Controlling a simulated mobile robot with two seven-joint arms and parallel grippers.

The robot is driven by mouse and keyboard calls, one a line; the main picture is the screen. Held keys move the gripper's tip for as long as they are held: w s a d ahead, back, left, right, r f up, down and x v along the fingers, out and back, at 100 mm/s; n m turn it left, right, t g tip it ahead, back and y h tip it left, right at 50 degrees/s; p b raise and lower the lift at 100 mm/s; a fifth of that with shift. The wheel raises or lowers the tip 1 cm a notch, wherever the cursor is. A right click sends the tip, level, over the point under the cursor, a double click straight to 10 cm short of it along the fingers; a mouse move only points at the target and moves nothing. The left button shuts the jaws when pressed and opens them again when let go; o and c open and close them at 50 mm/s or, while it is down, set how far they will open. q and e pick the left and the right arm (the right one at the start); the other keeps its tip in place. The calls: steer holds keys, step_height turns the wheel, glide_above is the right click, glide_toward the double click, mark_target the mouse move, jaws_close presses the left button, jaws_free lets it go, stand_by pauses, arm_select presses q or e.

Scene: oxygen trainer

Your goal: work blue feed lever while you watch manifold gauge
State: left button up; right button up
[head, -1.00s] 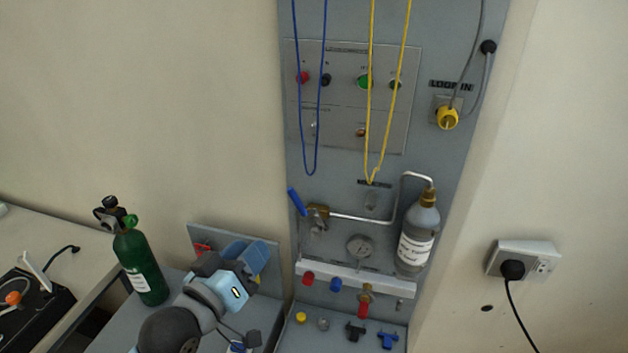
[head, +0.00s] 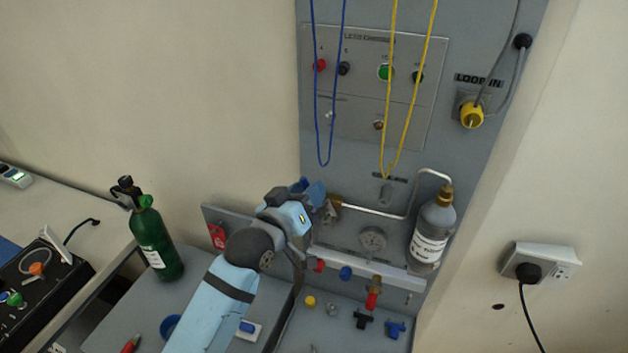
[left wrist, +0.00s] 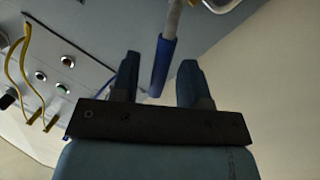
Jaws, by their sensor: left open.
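My left gripper (head: 309,190) is open at the left edge of the grey panel, in front of the brass valve (head: 331,210). In the left wrist view the blue feed lever (left wrist: 162,65) reaches down into the gap between the two fingers of this gripper (left wrist: 160,72), with space visible to either side. Whether a finger touches it I cannot tell. In the head view the gripper covers the lever. The manifold gauge (head: 373,238) is round and pale, right of and below the valve, and unobstructed; its needle is too small to read. My right gripper is not in view.
A labelled grey bottle (head: 431,235) stands right of the gauge, joined to the valve by a metal pipe. Blue cord (head: 317,120) and yellow cord (head: 388,110) hang above. A green cylinder (head: 154,240) stands left of my arm. Small coloured fittings sit below the gauge.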

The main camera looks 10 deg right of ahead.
arm_select(q)
steer(key=shift+x, duration=1.35)
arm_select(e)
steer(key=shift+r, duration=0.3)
arm_select(q)
jaws_close()
steer(key=shift+w, duration=0.1)
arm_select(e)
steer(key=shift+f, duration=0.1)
